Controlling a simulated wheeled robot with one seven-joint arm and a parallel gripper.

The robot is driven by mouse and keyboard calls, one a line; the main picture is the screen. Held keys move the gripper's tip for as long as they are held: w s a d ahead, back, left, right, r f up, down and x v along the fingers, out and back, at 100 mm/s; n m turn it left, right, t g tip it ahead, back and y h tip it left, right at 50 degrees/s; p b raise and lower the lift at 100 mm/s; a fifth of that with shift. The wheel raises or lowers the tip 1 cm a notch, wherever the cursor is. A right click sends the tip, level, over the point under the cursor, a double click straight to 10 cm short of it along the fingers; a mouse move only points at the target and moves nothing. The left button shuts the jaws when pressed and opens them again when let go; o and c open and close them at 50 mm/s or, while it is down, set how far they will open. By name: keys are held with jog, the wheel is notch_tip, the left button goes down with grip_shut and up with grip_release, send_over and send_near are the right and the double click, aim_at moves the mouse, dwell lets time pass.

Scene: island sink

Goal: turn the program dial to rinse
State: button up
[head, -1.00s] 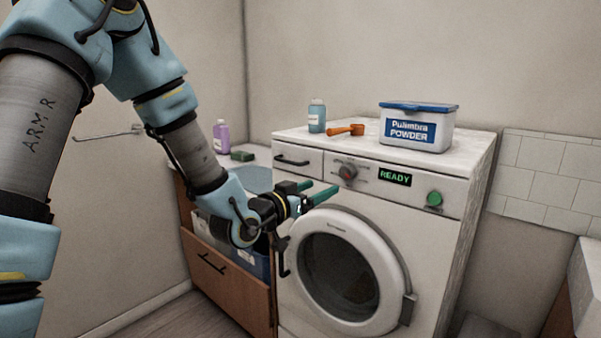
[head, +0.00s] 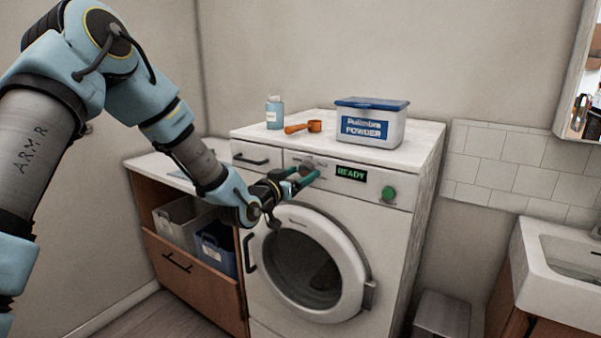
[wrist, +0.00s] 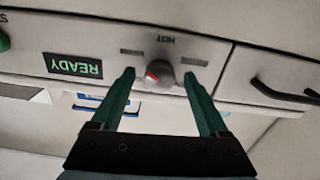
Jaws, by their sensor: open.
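The program dial (wrist: 159,73) is a grey round knob with a red mark on the washing machine's front panel. In the wrist view it lies between the tips of my gripper (wrist: 160,80), whose two green fingers are apart. The fingers look close to the dial; I cannot tell whether they touch it. A label reading HOT shows beside the dial, upside down. In the head view my gripper (head: 300,178) is at the panel, and its fingers partly hide the dial (head: 306,167). The display (head: 351,173) reads READY. The washing machine (head: 400,235) has its round door (head: 353,250) shut.
A green button (head: 389,193) is right of the display. A drawer handle (head: 250,160) is left of the dial. A sink (head: 560,260) is at the right.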

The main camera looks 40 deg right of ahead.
jog(key=shift+c, duration=0.3)
grip_shut()
dwell(0.3)
jog(key=shift+f+b, duration=0.1)
jog(key=shift+b, duration=0.35)
